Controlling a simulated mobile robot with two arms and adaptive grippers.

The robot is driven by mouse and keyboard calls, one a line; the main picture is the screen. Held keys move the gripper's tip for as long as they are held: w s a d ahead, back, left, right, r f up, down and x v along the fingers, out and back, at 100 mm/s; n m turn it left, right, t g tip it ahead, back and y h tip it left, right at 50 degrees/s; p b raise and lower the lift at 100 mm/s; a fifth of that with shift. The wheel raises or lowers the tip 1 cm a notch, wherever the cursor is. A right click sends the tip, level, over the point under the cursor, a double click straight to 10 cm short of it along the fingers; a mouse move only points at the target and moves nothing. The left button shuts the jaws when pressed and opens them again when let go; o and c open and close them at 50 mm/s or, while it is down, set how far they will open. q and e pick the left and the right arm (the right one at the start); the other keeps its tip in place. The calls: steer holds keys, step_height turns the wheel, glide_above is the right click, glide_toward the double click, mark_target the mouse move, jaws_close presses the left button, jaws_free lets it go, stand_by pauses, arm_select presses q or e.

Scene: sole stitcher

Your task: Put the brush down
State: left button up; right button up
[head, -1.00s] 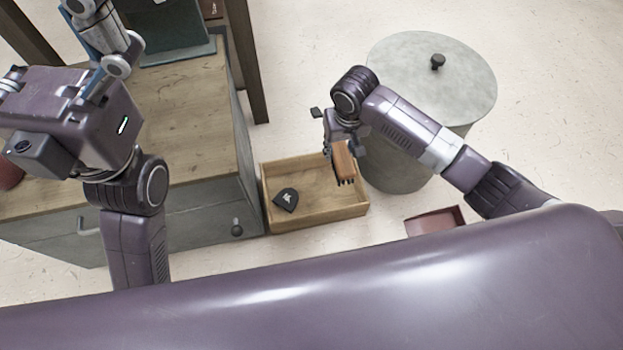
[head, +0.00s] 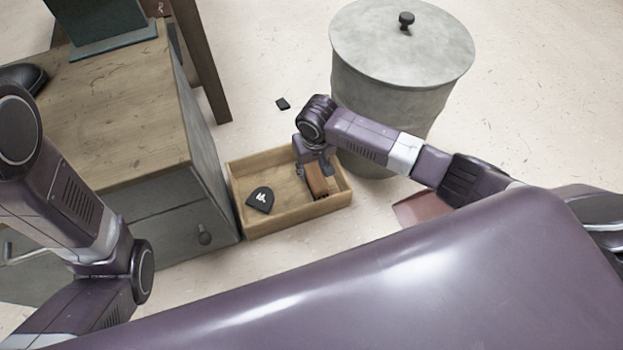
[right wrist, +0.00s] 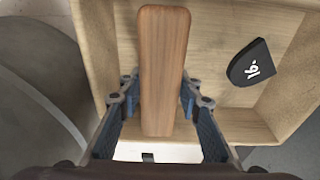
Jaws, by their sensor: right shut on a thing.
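The brush (head: 317,179) has a brown wooden back, with dark bristles just visible below it. My right gripper (head: 313,170) is shut on it, one finger on each side, as the right wrist view shows around the brush (right wrist: 163,70). The brush is inside the outline of an open wooden box (head: 300,216), at its right end. I cannot tell whether the bristles touch the box floor. My left arm stands at the left, but its gripper is out of view.
A dark heel-shaped piece with a white mark (head: 260,200) lies in the box's left part. A grey cabinet (head: 213,165) stands left of the box, a lidded grey bin (head: 385,105) behind right. A small black piece (head: 283,103) lies on the floor. A reddish container (head: 415,207) is at right.

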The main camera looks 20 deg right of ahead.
mark_target(311, 176)
steer(key=shift+f, duration=0.25)
step_height(311, 176, down, 3)
steer(key=b, duration=0.2)
steer(key=shift+f+b, duration=0.1)
steer(key=shift+b, duration=0.25)
steer(key=o, duration=1.2)
